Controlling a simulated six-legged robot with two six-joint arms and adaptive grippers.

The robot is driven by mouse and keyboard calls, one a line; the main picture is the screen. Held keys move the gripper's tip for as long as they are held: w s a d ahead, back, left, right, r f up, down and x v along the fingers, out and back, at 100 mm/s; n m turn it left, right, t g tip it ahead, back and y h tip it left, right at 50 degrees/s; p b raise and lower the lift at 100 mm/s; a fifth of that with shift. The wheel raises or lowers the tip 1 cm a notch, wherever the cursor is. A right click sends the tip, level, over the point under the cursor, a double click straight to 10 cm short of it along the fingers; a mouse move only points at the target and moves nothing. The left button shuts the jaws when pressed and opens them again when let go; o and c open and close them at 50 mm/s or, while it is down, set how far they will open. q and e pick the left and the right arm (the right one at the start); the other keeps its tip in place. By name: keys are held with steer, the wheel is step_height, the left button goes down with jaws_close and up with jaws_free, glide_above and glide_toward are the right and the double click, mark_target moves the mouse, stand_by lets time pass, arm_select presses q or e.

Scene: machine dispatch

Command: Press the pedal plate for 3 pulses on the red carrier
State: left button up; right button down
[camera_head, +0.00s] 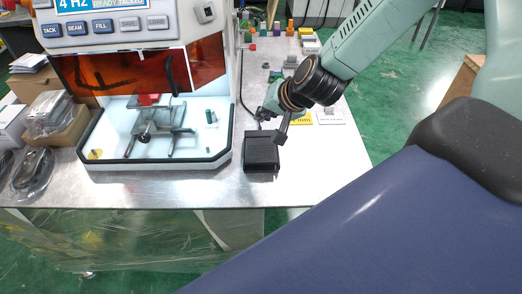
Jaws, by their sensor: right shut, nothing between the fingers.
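My right gripper (281,138) comes down from the upper right. It is shut and empty, with its tips at the pedal's upper right corner. I cannot tell whether they touch it. A small red piece (148,99), which looks like the red carrier, sits on the metal fixture (150,128) inside the machine's lit chamber. The orange window partly covers the upper chamber. My left gripper is not in view.
Boxes and bagged parts (50,113) crowd the table's left end. Small coloured items (262,28) stand at the back. The table (325,165) is bare right of the pedal.

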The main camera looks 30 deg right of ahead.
steer(key=b, duration=0.6)
glide_above(259, 147)
steer(key=s, duration=0.1)
steer(key=f, duration=0.6)
steer(key=shift+s+d, duration=0.15)
steer(key=shift+d, duration=0.1)
steer(key=shift+s+f+b, duration=0.1)
steer(key=shift+f+b, duration=0.55)
steer(key=shift+f, duration=0.3)
steer(key=shift+f, duration=0.1)
steer(key=shift+f+b, duration=0.3)
steer(key=shift+s+a+f+b, duration=0.15)
steer(key=shift+s+f+b, duration=0.1)
steer(key=shift+f+b, duration=0.45)
stand_by(0.6)
steer(key=shift+w+r+p, duration=0.2)
steer(key=shift+r+p, duration=0.9)
steer(key=shift+p, duration=0.1)
steer(key=shift+r, duration=0.1)
